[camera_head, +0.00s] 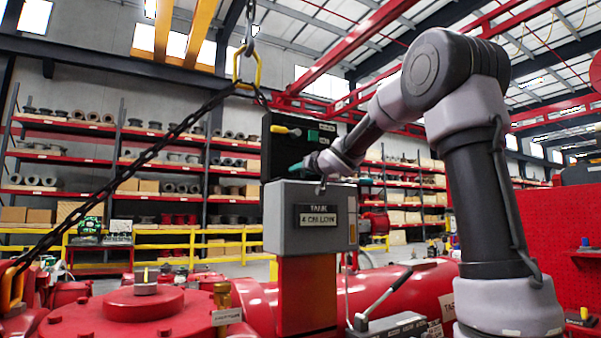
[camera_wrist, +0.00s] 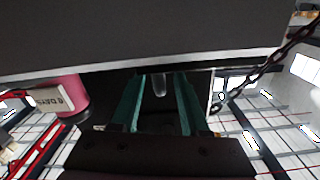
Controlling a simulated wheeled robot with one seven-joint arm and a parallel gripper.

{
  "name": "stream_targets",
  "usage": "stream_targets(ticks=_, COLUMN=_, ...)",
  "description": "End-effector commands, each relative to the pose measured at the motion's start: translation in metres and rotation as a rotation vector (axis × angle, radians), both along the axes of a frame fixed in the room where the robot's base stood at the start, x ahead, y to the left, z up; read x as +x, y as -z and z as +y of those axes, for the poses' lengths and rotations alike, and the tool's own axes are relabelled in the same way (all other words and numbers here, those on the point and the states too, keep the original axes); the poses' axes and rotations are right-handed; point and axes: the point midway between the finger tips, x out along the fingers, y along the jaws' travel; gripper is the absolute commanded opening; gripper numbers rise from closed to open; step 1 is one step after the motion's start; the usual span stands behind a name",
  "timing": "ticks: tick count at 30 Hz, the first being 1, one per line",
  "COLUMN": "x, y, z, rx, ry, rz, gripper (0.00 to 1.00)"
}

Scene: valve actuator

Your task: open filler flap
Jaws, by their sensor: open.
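A grey box (camera_head: 312,220) with a "TANK" plate on its front stands on a red post. A dark upright panel (camera_head: 268,160) rises behind its top, with a yellow lever and a green square on it. I cannot tell which part is the filler flap. My gripper (camera_head: 297,167) is just above the box's top, in front of the dark panel; its teal fingers point left. In the wrist view my gripper (camera_wrist: 160,80) is open, its fingers apart on either side of a small rounded grey peg (camera_wrist: 159,86). A broad dark surface (camera_wrist: 150,35) fills the top there; contact is unclear.
A black chain (camera_head: 130,172) slants from a yellow hook down to the left. A red round-topped housing (camera_head: 130,308) is at the front left. A red tank (camera_head: 390,285) and a lever lie right of the post. Stocked shelves stand far behind.

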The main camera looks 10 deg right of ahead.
Motion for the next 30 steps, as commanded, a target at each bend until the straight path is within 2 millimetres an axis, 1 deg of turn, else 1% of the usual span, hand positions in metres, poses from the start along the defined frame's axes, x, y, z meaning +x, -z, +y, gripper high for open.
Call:
stream_targets(ticks=8, x=0.0013, y=-0.0001, z=0.0005, rx=0.000, ry=0.000, rz=0.000, gripper=0.45)
stream_targets(ticks=9, x=0.0012, y=-0.0001, z=0.0004, rx=0.000, ry=0.000, rz=0.000, gripper=0.29)
stream_targets(ticks=11, x=0.0012, y=-0.0001, z=0.0004, rx=0.000, ry=0.000, rz=0.000, gripper=0.07)
stream_targets(ticks=12, x=0.0011, y=-0.0001, z=0.0003, rx=0.000, ry=0.000, rz=0.000, gripper=0.00)
stream_targets(ticks=30, x=0.0010, y=-0.0001, z=0.0009, rx=0.000, ry=-0.001, rz=0.000, gripper=0.00)
